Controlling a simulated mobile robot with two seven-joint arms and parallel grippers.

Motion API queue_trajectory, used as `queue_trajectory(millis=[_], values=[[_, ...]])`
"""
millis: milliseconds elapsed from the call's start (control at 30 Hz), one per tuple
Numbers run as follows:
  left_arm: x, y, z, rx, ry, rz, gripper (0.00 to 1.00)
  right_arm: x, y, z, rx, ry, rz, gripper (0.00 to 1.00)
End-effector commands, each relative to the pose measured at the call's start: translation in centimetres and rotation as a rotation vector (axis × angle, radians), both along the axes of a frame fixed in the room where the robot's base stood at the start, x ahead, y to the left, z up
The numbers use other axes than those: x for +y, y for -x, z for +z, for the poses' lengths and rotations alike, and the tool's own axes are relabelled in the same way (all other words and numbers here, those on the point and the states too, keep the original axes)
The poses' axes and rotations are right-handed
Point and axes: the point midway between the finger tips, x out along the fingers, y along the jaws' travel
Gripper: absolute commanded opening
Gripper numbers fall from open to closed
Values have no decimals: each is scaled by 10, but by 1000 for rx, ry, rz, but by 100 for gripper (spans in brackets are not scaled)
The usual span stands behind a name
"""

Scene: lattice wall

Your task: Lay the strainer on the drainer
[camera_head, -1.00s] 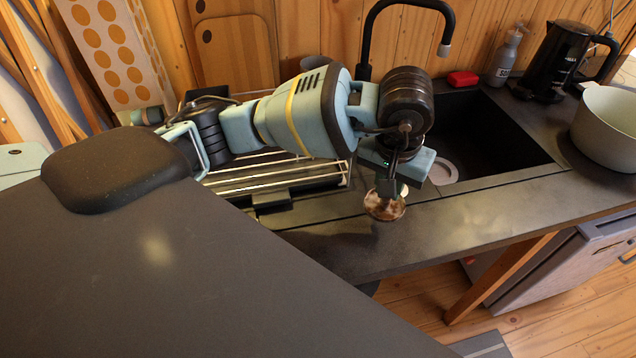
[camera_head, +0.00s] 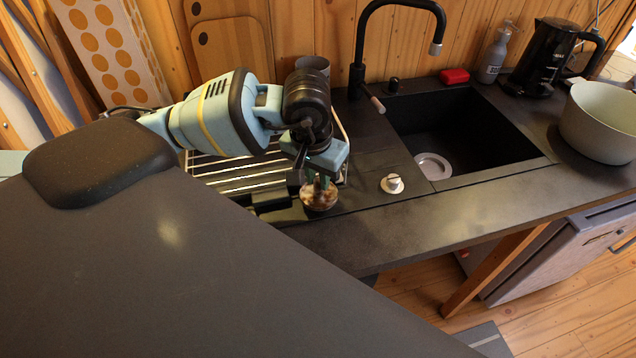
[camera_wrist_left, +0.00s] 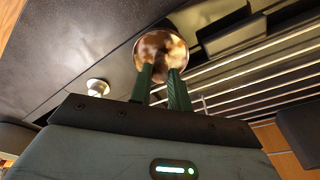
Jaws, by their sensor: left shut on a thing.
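The strainer (camera_head: 321,199) is a small round bowl with a shiny, brownish metallic surface. My left gripper (camera_head: 318,183) is shut on it and holds it beside the drainer's front right corner. The left wrist view shows both green fingers (camera_wrist_left: 160,74) at the edge of the round strainer (camera_wrist_left: 161,50). The drainer (camera_head: 235,177) is a wire rack with pale parallel bars on the counter, partly hidden by my left arm. Its bars also show in the left wrist view (camera_wrist_left: 255,82), right of the strainer. I cannot tell whether the strainer touches anything below. My right gripper is out of view.
A small white knobbed piece (camera_head: 392,184) lies on the counter right of the strainer. The black sink (camera_head: 475,130) and tall black faucet (camera_head: 357,75) are farther right. A grey cup (camera_head: 313,65) stands behind my arm. A pot (camera_head: 600,120) and kettle (camera_head: 545,60) stand far right.

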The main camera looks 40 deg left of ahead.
Motion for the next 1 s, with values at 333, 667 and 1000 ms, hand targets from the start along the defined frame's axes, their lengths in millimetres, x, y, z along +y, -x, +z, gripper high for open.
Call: queue_trajectory(millis=[333,667,1000], values=[[0,0,-27,3,-1,0,0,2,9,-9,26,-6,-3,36],[0,1,-30,4,-1,0,29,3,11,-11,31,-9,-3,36],[0,0,-29,4,-1,0,40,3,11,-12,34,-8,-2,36]])
